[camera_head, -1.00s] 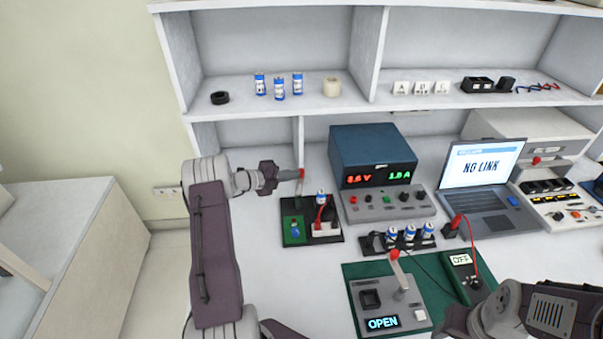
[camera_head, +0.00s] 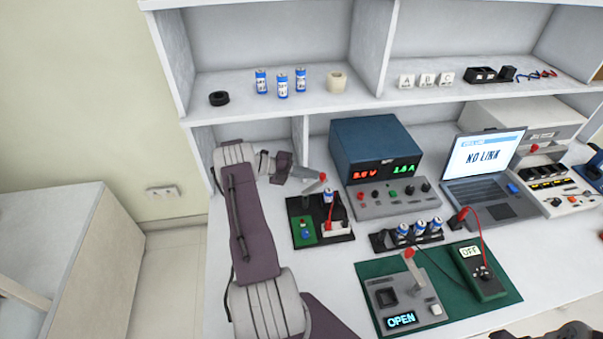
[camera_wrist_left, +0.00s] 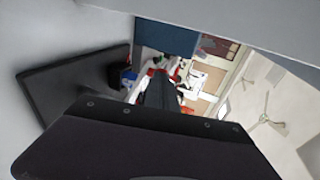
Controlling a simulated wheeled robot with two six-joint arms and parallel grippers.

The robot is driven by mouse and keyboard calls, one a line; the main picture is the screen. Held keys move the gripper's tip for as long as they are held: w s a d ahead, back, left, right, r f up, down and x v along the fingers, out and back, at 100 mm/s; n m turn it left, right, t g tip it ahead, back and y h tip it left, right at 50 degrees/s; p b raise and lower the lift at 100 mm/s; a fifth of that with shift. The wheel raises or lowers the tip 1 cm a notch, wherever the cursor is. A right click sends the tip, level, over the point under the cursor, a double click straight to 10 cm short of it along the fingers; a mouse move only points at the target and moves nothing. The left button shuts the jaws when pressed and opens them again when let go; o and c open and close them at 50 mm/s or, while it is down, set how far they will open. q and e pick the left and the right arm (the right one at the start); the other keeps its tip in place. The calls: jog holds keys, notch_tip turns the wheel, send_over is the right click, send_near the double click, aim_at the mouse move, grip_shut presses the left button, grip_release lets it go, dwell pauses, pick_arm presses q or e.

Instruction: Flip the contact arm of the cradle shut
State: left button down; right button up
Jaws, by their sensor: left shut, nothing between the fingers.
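The cradle (camera_head: 345,236) is a black base at the back left of the bench. It carries a green board (camera_head: 305,232), a white block and an upright blue-and-white battery (camera_head: 328,196). Its pale contact arm (camera_head: 314,185) has a red tip (camera_head: 322,177) and stands raised, leaning right toward the battery. My left gripper (camera_head: 311,176) is shut and empty, at the left side of the red tip; whether it touches cannot be told. The fingers also show dark in the left wrist view (camera_wrist_left: 160,92), hiding much of the cradle.
A blue power supply (camera_head: 375,150) stands close right of the cradle. A battery holder (camera_head: 408,238) lies in front of it. A grey fixture reading OPEN (camera_head: 418,298) and a multimeter (camera_head: 478,270) sit on a green mat. The shelf (camera_head: 240,105) is above.

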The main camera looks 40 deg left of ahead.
pick_arm(q)
jog(key=shift+w+d, duration=0.15)
jog(key=shift+d, duration=0.7)
jog(key=shift+m, duration=0.3)
jog(key=shift+r, duration=0.1)
jog(key=shift+d+p, duration=0.1)
jog(key=shift+p, duration=0.3)
jog(key=shift+s+d+f+g+p, duration=0.1)
jog(key=shift+s+f+g+p, duration=0.1)
jog(key=shift+s+g+p, duration=0.15)
jog(key=shift+s, duration=0.15)
